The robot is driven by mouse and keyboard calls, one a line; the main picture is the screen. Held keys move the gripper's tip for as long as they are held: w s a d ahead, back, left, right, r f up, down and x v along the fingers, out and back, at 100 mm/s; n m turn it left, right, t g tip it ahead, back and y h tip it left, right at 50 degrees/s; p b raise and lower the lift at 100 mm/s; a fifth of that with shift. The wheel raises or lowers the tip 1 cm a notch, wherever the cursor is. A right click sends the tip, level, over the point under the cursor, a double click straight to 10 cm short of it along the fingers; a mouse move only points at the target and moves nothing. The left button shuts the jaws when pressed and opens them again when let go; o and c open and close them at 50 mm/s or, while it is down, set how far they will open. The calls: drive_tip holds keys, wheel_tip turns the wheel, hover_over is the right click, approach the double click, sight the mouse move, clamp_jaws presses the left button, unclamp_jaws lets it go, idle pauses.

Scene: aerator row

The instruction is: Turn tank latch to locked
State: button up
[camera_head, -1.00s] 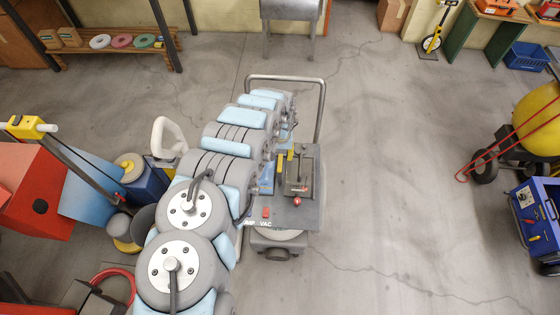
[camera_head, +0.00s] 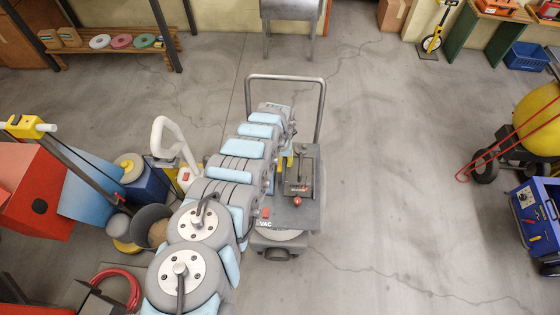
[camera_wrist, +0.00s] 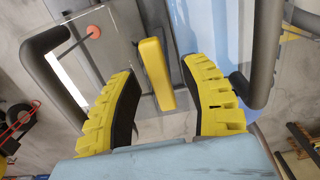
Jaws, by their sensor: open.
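A yellow lever (camera_wrist: 155,74), which looks like the tank latch, stands out from a grey panel in the wrist view, near a light blue surface. My gripper (camera_wrist: 163,92) is open, its two yellow fingers with black pads on either side of the lever. The lever's lower end lies between the fingers; I cannot tell whether either pad touches it. In the head view my arm covers most of the gripper and latch area beside the wheeled machine (camera_head: 312,213). A small patch of yellow shows there, but I cannot tell what it belongs to.
The machine has a red-knobbed lever (camera_head: 297,201), a red switch (camera_head: 265,212) and a tall grey push handle (camera_head: 320,100). A white-handled unit (camera_head: 170,135) and a bucket (camera_head: 152,226) stand close to my arm's left. The floor right of the machine is clear.

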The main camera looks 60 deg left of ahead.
clamp_jaws()
drive_tip(key=shift+m, duration=0.3)
drive_tip(key=m, duration=0.3)
drive_tip(key=shift+m, duration=0.4)
drive_tip(key=m, duration=0.4)
drive_tip(key=shift+m, duration=0.3)
drive_tip(key=m, duration=0.4)
drive_tip(key=shift+m+b, duration=0.4)
drive_tip(key=shift+m, duration=2.1)
